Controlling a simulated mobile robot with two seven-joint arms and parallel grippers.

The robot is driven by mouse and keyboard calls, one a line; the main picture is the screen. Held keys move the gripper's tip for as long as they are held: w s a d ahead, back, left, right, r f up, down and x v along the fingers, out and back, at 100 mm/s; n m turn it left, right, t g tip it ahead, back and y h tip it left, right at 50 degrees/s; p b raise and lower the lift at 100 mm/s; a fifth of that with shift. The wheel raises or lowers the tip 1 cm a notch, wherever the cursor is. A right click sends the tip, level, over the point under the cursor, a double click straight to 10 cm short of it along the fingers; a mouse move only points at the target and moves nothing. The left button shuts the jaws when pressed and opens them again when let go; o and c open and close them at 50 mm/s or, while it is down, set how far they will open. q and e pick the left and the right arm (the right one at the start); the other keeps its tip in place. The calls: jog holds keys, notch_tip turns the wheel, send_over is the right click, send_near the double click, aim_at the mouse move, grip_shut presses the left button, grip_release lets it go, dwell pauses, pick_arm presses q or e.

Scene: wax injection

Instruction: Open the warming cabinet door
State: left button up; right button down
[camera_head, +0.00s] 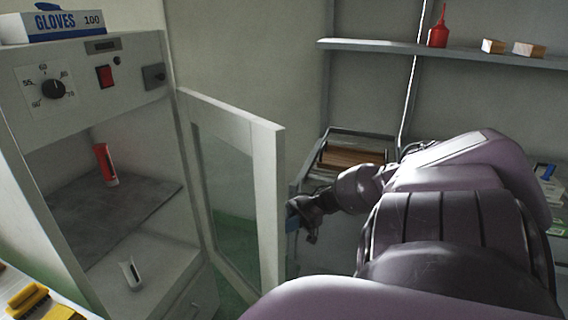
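The warming cabinet (130,75) stands at the left of the head view. Its glass-paned door (262,180) is swung well open on the right side, so the interior shows. My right gripper (297,222) is at the outer edge of the door, at about mid height. Its fingers are partly hidden by the door edge, and I cannot tell whether they touch it or grip a handle. Inside the cabinet a red tube (106,165) stands on the dark shelf (135,212), and a small white holder (130,275) is below. My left gripper is not in view.
A glove box (55,25) sits on top of the cabinet. A wall shelf (460,52) at the back right holds a red bottle (438,32) and wooden blocks (528,49). A rack with brown contents (350,157) is behind my arm. Yellow items (30,300) lie at the lower left.

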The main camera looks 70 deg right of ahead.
dwell(0.3)
jog(key=c, duration=1.1)
grip_release()
jog(key=shift+s, duration=0.1)
jog(key=shift+c, duration=0.2)
notch_tip(320, 180, up, 14)
jog(key=p, duration=0.4)
notch_tip(320, 180, up, 6)
jog(key=p, duration=0.2)
